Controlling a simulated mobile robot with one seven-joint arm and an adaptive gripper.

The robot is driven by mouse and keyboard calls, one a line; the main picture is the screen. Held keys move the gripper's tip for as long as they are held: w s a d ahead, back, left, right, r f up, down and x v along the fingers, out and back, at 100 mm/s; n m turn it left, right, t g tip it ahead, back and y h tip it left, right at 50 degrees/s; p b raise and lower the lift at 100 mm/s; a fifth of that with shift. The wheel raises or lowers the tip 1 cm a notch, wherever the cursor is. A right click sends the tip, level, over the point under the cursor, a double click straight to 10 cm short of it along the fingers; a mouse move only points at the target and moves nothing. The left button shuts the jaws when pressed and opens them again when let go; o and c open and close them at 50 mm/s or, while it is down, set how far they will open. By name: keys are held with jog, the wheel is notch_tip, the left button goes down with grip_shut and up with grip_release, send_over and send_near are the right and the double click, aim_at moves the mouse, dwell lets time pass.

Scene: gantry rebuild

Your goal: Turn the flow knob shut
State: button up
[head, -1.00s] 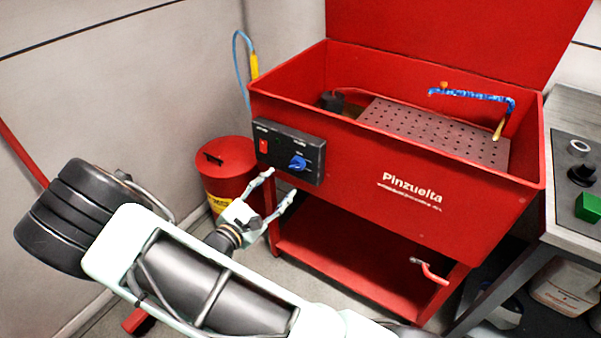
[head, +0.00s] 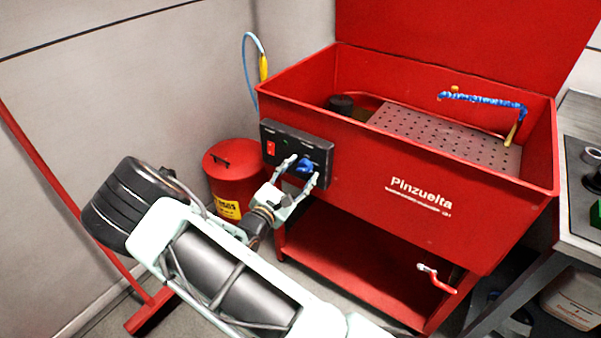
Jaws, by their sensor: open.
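The blue flow knob (head: 304,166) is on the right part of the black control panel (head: 283,145), on the front of the red parts washer (head: 440,195). A red switch (head: 271,149) is on the panel's left side. My gripper (head: 302,169) is open, with one finger at the knob's left and the other at its lower right. The fingertips partly overlap the knob in the head view. I cannot tell whether they touch it.
A red bin (head: 232,172) stands on the floor left of the washer. A red drain valve handle (head: 437,280) sticks out low at the right. A metal bench (head: 583,205) stands at the right edge. A red pole (head: 45,165) leans at the left.

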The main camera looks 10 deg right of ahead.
jog(key=c, duration=1.2)
jog(key=shift+o, duration=0.2)
jog(key=shift+r+n+p, duration=0.1)
jog(key=shift+n+p, duration=0.2)
jog(key=shift+p, duration=0.15)
jog(key=n+p, duration=0.3)
jog(key=shift+r+n, duration=0.15)
jog(key=shift+n, duration=0.15)
jog(key=n+p, duration=0.2)
jog(key=n, duration=0.1)
jog(key=shift+w+g, duration=0.1)
jog(key=shift+g, duration=0.2)
jog(key=shift+n+p, duration=1.1)
jog(key=shift+n, duration=1)
jog(key=shift+g, duration=0.4)
